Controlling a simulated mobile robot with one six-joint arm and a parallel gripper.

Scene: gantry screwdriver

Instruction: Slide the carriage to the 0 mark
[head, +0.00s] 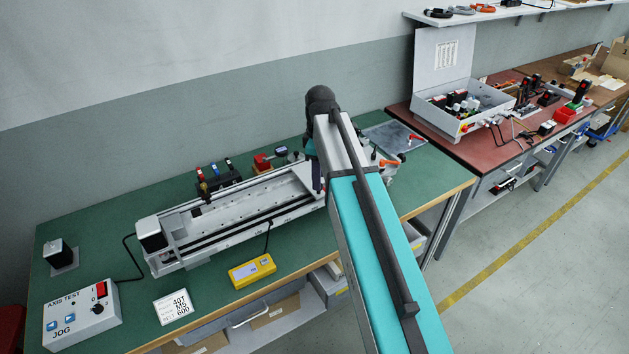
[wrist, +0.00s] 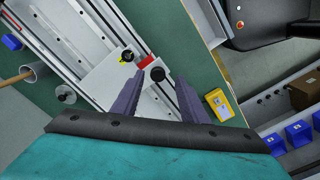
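The gantry axis (head: 235,220), a long pale rail unit, lies on the green bench. In the wrist view its rails (wrist: 95,30) run diagonally. The carriage (wrist: 105,80) is a pale plate across the rails, with a black round knob (wrist: 157,74), a red block (wrist: 146,59) and a small yellow-and-black part on or beside it. My gripper (wrist: 156,82) is open, its two dark fingers on either side of the knob with visible gaps. In the head view my arm hides most of the carriage end; a dark finger (head: 317,180) shows there. I cannot read the 0 mark.
A yellow handheld device (head: 251,270) is in front of the gantry; a label card (head: 177,307) and an axis test box (head: 82,317) are at the left. Colored-topped fittings (head: 214,178) stand behind the rail. A red-topped bench (head: 470,140) is at the right.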

